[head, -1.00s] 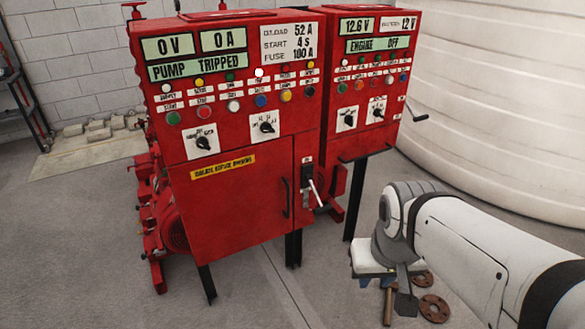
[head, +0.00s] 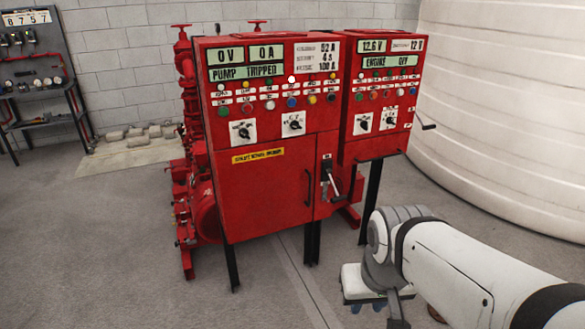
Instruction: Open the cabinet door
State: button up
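The red pump cabinet (head: 235,170) stands on dark legs left of centre. Its lower door (head: 265,195) looks shut and carries a yellow warning label (head: 257,155). A black vertical handle (head: 308,187) is on the door's right side. To the right of that handle, on a narrow panel, is a switch lever (head: 335,184), slanting down to the right. My gripper (head: 396,308) is at the lower right, at the end of my white arm, apart from the cabinet and lower than the door handle. Its fingers are partly hidden and cut off by the frame edge, so their opening is unclear.
A second red engine panel (head: 380,100) adjoins on the right, with a crank (head: 424,125) sticking out. A large white tank (head: 505,110) stands behind at right. Red pump pipework (head: 190,190) is on the cabinet's left. A tool rack (head: 38,80) is far left. Floor in front is clear.

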aim_at(265, 188)
jog(key=i, duration=1)
jog(key=u, duration=0.05)
